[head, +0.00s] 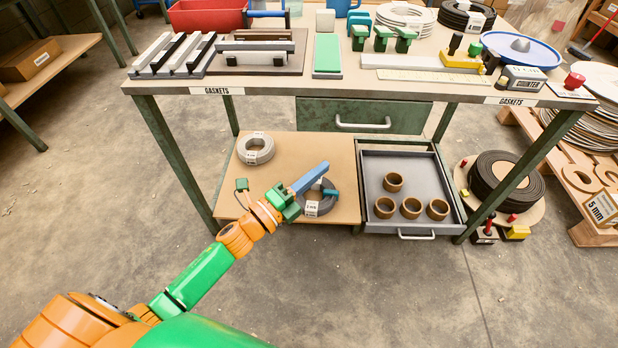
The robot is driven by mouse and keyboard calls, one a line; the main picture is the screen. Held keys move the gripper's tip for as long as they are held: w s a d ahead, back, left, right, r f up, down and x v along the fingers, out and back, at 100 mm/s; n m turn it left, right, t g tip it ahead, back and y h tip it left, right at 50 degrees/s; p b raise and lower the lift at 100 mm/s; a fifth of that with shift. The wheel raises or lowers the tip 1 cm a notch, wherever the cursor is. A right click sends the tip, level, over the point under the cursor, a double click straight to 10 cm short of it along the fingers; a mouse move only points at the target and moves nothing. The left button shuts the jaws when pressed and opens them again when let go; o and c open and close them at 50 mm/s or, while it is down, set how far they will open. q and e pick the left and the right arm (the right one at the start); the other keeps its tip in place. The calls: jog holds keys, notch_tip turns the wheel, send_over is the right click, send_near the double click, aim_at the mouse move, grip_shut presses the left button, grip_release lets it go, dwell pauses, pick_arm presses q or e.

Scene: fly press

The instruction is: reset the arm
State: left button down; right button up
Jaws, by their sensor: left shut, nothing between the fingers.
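My left arm (200,275), green and orange, reaches from the lower left toward the lower shelf of the workbench. My left gripper (321,169) is shut and empty, its blue fingers together and pointing up and right. In the picture it overlaps a dark grey roll (320,206) on the shelf; I cannot tell whether it touches it. My right arm and right gripper are out of view. No fly press shows.
The workbench top (345,90) carries bars, green blocks, gaskets and a counter. Below it, the lower shelf (290,150) holds a light grey roll (256,148). An open grey drawer (400,165) with several brown rings stands right of my gripper. Floor in front is clear.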

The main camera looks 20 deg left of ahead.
pick_arm(q)
jog(key=s+a+f+n+g+y, duration=0.2)
jog(key=s+a+f+n+y, duration=0.15)
jog(key=f, duration=0.55)
jog(key=s+a+f+n+g+y, duration=0.25)
jog(key=f+n, duration=0.25)
jog(key=f, duration=0.3)
jog(key=s+a+f+n+g+y, duration=0.2)
jog(key=s+f+n, duration=0.25)
jog(key=f, duration=0.45)
jog(key=s+f+n+g, duration=0.4)
jog(key=s+f+n, duration=0.1)
jog(key=s+f, duration=0.45)
jog(key=s+d+f+n+g+y, duration=0.1)
jog(key=s+f+n+g, duration=0.35)
jog(key=s, duration=1.05)
notch_tip(320, 180, up, 22)
jog(key=s+d+g+p, duration=0.1)
jog(key=s+p, duration=0.1)
jog(key=p, duration=2)
jog(key=shift+s+d+f, duration=0.25)
jog(key=shift+d, duration=0.05)
